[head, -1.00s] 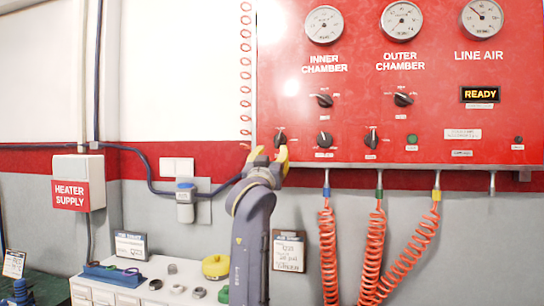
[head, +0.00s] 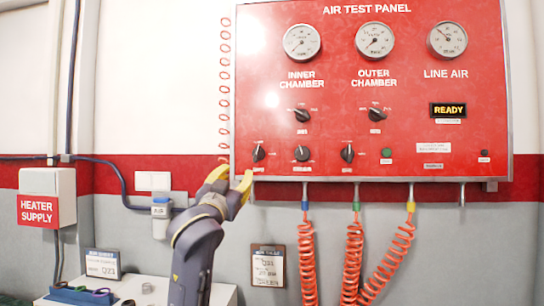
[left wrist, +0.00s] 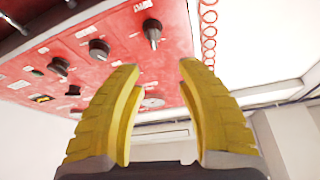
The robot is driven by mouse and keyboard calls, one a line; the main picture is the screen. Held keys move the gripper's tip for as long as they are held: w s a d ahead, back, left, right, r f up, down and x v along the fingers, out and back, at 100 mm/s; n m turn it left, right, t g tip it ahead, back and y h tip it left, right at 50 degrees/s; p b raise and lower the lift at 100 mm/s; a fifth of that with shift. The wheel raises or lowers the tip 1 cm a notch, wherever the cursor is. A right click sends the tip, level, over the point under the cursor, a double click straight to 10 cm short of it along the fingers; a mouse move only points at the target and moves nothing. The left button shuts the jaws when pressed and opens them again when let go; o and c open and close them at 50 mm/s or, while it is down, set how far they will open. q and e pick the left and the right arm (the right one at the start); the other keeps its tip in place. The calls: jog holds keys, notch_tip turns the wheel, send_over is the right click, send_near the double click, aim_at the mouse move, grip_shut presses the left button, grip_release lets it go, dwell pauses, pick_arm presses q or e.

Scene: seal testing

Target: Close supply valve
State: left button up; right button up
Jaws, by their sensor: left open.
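The red air test panel (head: 410,85) carries several black knobs. The lower row has a left knob (head: 258,152), a middle knob (head: 301,153) and a right knob (head: 347,152). Their small labels are too blurred to tell which is the supply valve. My left gripper (head: 232,181) has yellow fingers and is open and empty, just below and left of the lower left knob. In the left wrist view the open fingers (left wrist: 160,75) point towards the panel, and a knob (left wrist: 152,33) stands beyond the gap, apart from them. My right gripper is not in view.
Orange coiled hoses (head: 308,255) hang under the panel's lower edge. A red coiled line (head: 224,90) runs along its left side. A clipboard (head: 268,265) hangs on the wall below. The wall between the heater supply box (head: 45,195) and my arm holds a small blue-capped unit (head: 160,215).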

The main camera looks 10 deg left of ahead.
aim_at(256, 155)
pick_arm(q)
jog(key=shift+m+h, duration=0.4)
jog(key=x, duration=1.1)
jog(key=d+x, duration=0.1)
jog(key=x, duration=0.5)
jog(key=shift+w+f, duration=0.15)
jog(key=shift+f, duration=0.05)
jog(key=shift+a, duration=0.1)
grip_shut()
